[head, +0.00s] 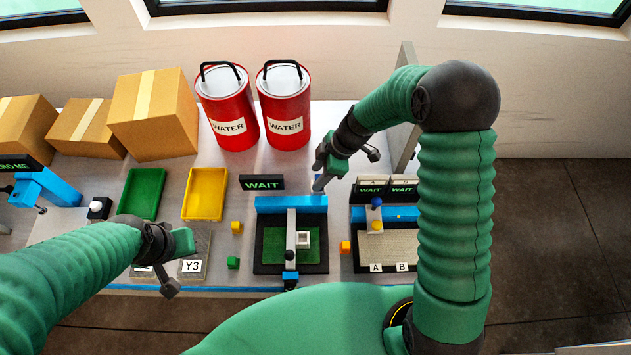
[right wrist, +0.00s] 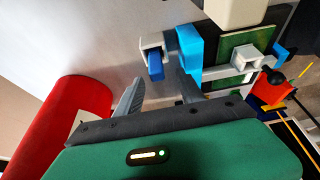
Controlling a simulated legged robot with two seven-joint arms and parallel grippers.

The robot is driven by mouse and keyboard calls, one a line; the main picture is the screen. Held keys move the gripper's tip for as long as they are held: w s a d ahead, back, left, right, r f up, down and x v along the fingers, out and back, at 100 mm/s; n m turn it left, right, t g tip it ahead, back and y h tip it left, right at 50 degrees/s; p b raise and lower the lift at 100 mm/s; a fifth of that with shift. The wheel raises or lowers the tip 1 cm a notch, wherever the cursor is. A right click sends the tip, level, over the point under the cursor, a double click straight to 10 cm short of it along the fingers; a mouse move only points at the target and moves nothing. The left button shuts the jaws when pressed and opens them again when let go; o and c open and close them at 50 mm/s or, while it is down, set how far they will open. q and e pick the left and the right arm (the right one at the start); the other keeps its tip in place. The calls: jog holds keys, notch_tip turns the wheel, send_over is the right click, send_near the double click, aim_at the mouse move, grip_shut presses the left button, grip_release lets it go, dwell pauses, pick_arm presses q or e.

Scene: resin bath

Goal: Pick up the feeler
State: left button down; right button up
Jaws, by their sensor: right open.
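A small blue piece in a white holder (right wrist: 155,64) stands just beyond my right fingertips in the right wrist view; it looks like the feeler, but I cannot be sure. My right gripper (head: 322,172) is at the back right end of the blue bar (head: 291,204) of the middle station. In the right wrist view its two dark fingers (right wrist: 160,80) are apart, with nothing held between them. In the head view the gripper partly hides the small piece. My left gripper (head: 172,268) hangs over the front left of the bench; its finger gap is not clear.
Two red water cans (head: 284,118) stand behind the stations. A green tray (head: 141,194) and a yellow tray (head: 205,194) lie left of the middle station. Small cubes (head: 236,227) lie beside it. A right-hand station (head: 384,249) stands close by. Cardboard boxes (head: 155,115) fill the back left.

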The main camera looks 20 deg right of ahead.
jog(key=shift+a+f, duration=0.25)
jog(key=shift+f, duration=0.4)
jog(key=shift+w+d+f, duration=0.1)
jog(key=shift+f, duration=0.25)
jog(key=shift+w+d+f, duration=0.15)
jog(key=shift+d+f, duration=0.05)
jog(key=shift+d, duration=0.15)
jog(key=c, duration=0.4)
jog(key=shift+a+r, duration=0.15)
jog(key=shift+a, duration=0.25)
grip_shut()
jog(key=shift+d, duration=0.25)
